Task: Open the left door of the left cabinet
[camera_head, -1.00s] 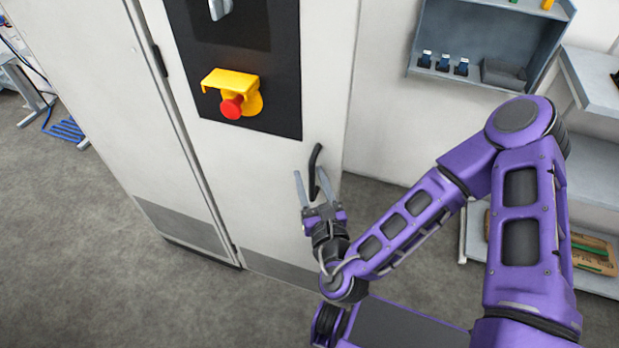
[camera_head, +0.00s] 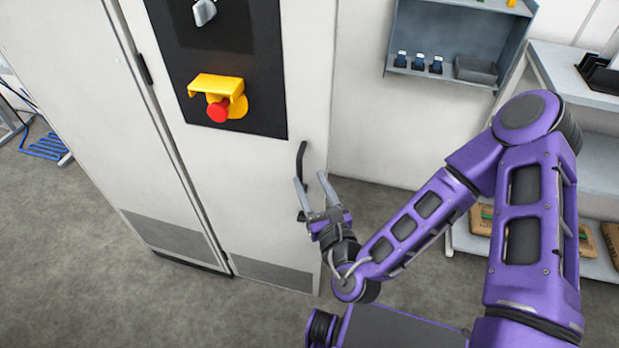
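A tall white cabinet stands at the left. Its door with the black panel (camera_head: 262,100) looks shut, and a black bar handle (camera_head: 301,160) is near that door's right edge. Another white door or panel (camera_head: 85,115) lies to its left, across a dark seam. My gripper (camera_head: 310,177) is open, its two grey fingers pointing up toward the handle. The left finger overlaps the lower part of the handle in the picture. I cannot tell whether it touches.
A yellow-guarded red button (camera_head: 218,108) and a grey switch (camera_head: 204,12) sit on the panel. A grey wall shelf (camera_head: 450,40) and a shelving unit (camera_head: 585,150) stand at the right. Grey floor (camera_head: 80,270) is clear in front of the cabinet.

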